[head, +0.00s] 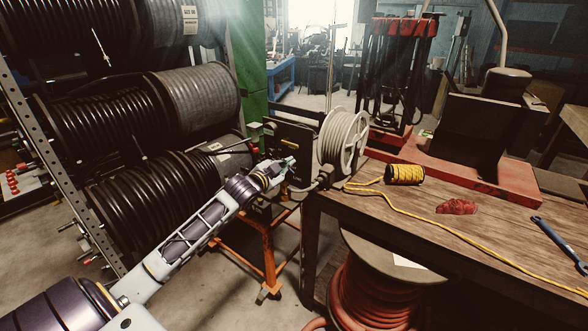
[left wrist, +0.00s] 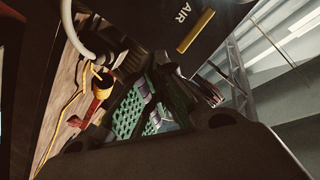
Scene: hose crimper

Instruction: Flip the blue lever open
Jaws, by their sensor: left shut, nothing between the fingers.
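My left gripper (head: 284,167) reaches in from the left, its tip in front of the dark crimper machine (head: 291,137) on an orange stand. In the left wrist view my left gripper (left wrist: 147,108) shows green perforated finger pads. Its fingers are shut with nothing held. A dark panel marked AIR, with a yellow bar (left wrist: 196,31), is close beyond the fingers. I cannot pick out the blue lever clearly in either view; the gripper hides part of the machine. Whether the fingers touch the machine cannot be told. My right gripper is not in view.
A pale hose reel (head: 343,140) is right of the gripper. The wooden table (head: 400,203) holds a yellow cord spool (head: 404,174), a red rag (head: 457,207) and a blue wrench (head: 560,244). Large black hose reels fill the left rack. A red hose drum (head: 372,295) stands below.

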